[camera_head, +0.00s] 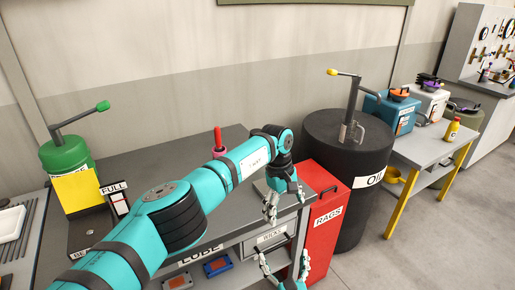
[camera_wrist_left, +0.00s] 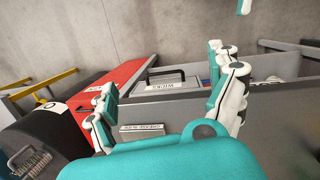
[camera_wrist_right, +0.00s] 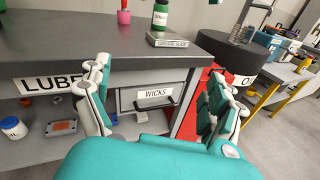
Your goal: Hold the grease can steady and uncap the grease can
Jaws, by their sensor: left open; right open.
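A small dark green can (camera_wrist_right: 161,14) with a white label stands upright at the top of the right wrist view, its top cut off; I take it as the grease can. It stands on a grey labelled pad (camera_wrist_right: 168,40) at the bench's corner. In the head view my left arm hides it. My left gripper (camera_head: 270,208) is open and empty above the bench's front right edge; it also shows in the left wrist view (camera_wrist_left: 165,98). My right gripper (camera_head: 285,272) is open and empty, lower, before the drawer; it also shows in the right wrist view (camera_wrist_right: 158,105).
The grey bench (camera_head: 125,160) carries a green pump can (camera_head: 65,155) at left and a pink cup (camera_head: 221,150) with a red handle. Beside it stand a red RAGS bin (camera_head: 325,225) and a black OIL drum (camera_head: 335,150). The WICKS drawer (camera_wrist_right: 155,98) is below the bench top.

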